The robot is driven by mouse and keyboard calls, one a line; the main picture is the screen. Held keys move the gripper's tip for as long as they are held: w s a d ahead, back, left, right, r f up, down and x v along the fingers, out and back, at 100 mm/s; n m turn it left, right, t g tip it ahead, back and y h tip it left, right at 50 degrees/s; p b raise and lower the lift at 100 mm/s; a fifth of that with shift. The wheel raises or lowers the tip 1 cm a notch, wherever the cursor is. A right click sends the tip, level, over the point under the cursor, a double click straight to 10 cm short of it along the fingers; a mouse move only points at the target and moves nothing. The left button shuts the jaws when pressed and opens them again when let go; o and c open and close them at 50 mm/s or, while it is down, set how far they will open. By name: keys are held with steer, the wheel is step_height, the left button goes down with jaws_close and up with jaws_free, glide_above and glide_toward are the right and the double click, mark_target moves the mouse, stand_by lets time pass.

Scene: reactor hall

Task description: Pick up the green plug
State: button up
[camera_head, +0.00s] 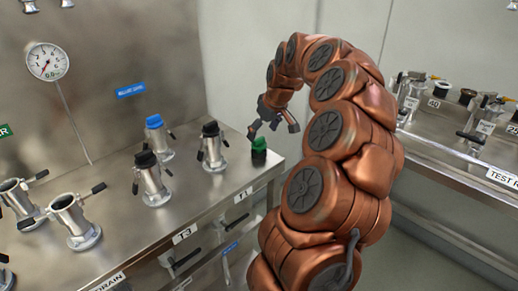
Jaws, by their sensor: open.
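The green plug (259,144) has a green top and a dark lower body. It stands upright near the right front corner of the steel bench (190,205). My gripper (271,132) is open and empty, just above and slightly right of the plug, with its fingers pointing down. The fingers look close to the plug's top, but I cannot tell the exact gap in depth. My copper arm arches in from the lower right and hides part of the bench's right side.
Valve fittings with dark plugs (211,128) and a blue plug (154,121) stand left of the green plug. Open fittings (67,202) are farther left. A pressure gauge (47,61) hangs behind. A second bench (450,150) with more fittings is at right.

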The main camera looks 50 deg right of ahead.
mark_target(259, 138)
steer(key=x, duration=0.6)
steer(key=shift+s+f, duration=0.15)
steer(key=shift+f, duration=0.15)
steer(key=c, duration=1.3)
steer(key=shift+o, duration=0.2)
steer(key=shift+r, duration=0.15)
steer(key=shift+r, duration=1.55)
steer(key=shift+s+r, duration=0.1)
steer(key=shift+r, duration=0.1)
steer(key=s+a+r+b, duration=0.1)
steer(key=s+a, duration=1)
steer(key=shift+a+r, duration=0.15)
steer(key=shift+a, duration=0.1)
